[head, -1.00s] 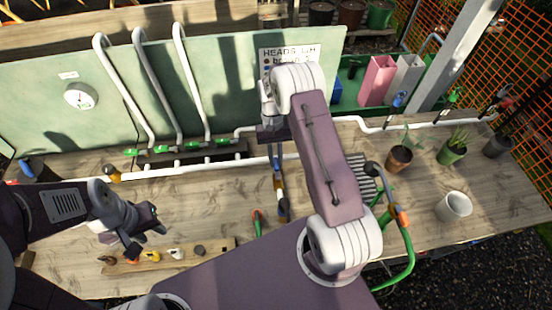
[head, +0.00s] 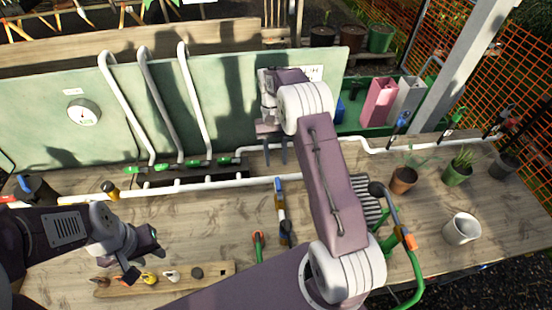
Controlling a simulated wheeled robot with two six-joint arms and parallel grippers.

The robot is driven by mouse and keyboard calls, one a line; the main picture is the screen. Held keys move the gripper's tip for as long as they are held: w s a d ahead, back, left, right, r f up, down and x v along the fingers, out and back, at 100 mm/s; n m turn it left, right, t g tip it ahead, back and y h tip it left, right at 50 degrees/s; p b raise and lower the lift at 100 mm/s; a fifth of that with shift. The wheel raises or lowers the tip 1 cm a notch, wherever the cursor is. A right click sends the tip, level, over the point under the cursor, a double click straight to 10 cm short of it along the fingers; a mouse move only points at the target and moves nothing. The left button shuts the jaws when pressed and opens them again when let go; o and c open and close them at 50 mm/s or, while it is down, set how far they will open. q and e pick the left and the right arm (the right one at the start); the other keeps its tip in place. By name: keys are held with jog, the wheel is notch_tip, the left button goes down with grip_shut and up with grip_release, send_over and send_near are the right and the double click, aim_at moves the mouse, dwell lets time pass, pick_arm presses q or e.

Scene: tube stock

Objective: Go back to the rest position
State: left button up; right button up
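My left gripper (head: 146,266) hangs over the left part of the wooden bench (head: 205,225), close to the wooden strip with small coloured items. Its fingers look apart with nothing between them. My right gripper (head: 277,152) is in front of the green back panel, by the white pipe at the middle. Its two fingers point down, apart and empty. The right arm crosses the middle of the view and hides part of the bench and the sign (head: 315,73) behind it.
The wooden strip (head: 222,273) lies at the front left. Upright white pipes (head: 197,105) stand before the panel, with green valves below. Pots (head: 403,180) and a white cup (head: 461,229) stand right.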

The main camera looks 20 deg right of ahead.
jog(key=shift+w+r, duration=0.15)
jog(key=shift+r, duration=0.25)
jog(key=s+a+n+t+b, duration=0.1)
jog(key=s+a+t, duration=0.1)
jog(key=s, duration=0.6)
jog(key=s+a+f+n+t+h+b, duration=0.1)
jog(key=s+a+n+t, duration=0.1)
jog(key=s, duration=0.6)
jog(key=shift+s+a+f+t+b, duration=0.3)
jog(key=shift+s+a+t, duration=0.05)
jog(key=shift+a+t, duration=0.4)
